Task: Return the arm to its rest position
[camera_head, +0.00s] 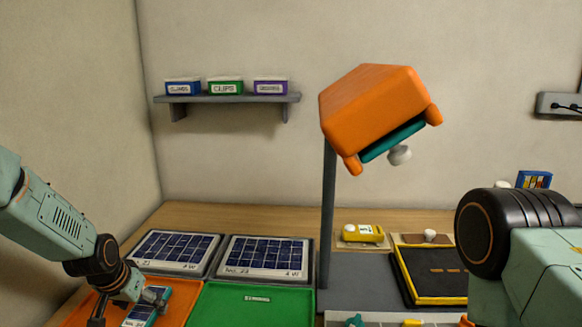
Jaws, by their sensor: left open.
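My left arm comes in from the left, and its green and black links slope down to the bottom left. My left gripper (127,304) is open, its dark fingers apart, over an orange tray (176,309). A teal-edged item with a dark panel (147,309) shows just beside and below the fingers; I cannot tell whether they touch it. My right arm shows only as a large black joint and pale green links at the right edge; its gripper is out of view.
Two solar panels (266,257) lie behind a green tray (252,304). A grey post (328,220) bears a tilted orange box (372,105) in mid-view. A yellow device (362,233) and a black, yellow-edged mat (434,275) lie right. A wall shelf (228,99) holds labelled boxes.

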